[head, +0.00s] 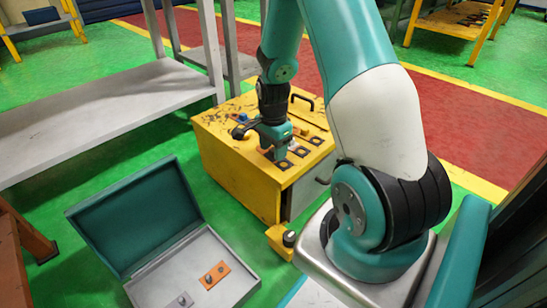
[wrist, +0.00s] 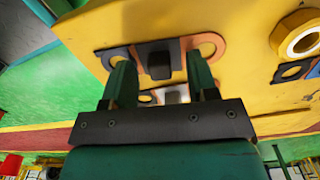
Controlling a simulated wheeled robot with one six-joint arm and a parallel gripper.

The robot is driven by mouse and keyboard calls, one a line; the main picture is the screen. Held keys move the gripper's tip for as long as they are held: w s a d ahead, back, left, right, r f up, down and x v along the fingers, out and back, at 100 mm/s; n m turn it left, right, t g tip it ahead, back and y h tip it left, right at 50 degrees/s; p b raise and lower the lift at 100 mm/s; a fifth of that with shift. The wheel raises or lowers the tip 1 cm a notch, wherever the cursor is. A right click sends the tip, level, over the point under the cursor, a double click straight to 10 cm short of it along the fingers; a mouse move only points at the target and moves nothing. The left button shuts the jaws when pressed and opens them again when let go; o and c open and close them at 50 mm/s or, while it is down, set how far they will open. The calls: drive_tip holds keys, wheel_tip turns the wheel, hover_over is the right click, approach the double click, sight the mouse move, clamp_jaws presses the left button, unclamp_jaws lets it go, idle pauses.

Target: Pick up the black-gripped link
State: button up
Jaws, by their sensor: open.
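In the wrist view, a flat link with a black block-shaped grip (wrist: 160,62) lies on the yellow top. Its ring-shaped ends show on both sides of the grip, and the right one is copper-orange. My gripper (wrist: 159,75) is open, with one green finger on each side of the grip; I cannot tell whether either touches it. In the head view, my gripper (head: 279,150) is low over the yellow cabinet (head: 240,165), and the link under it is mostly hidden.
Several dark pieces (head: 302,151) lie on the cabinet top beside my gripper. A large brass-coloured nut (wrist: 303,40) is at the right in the wrist view. An open teal case (head: 140,215) stands on the floor, holding an orange piece (head: 221,269). A grey table (head: 100,110) is at left.

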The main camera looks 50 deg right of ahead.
clamp_jaws()
drive_tip(key=shift+r, duration=0.1)
wheel_tip(320, 180, up, 20)
drive_tip(key=p, duration=1.1)
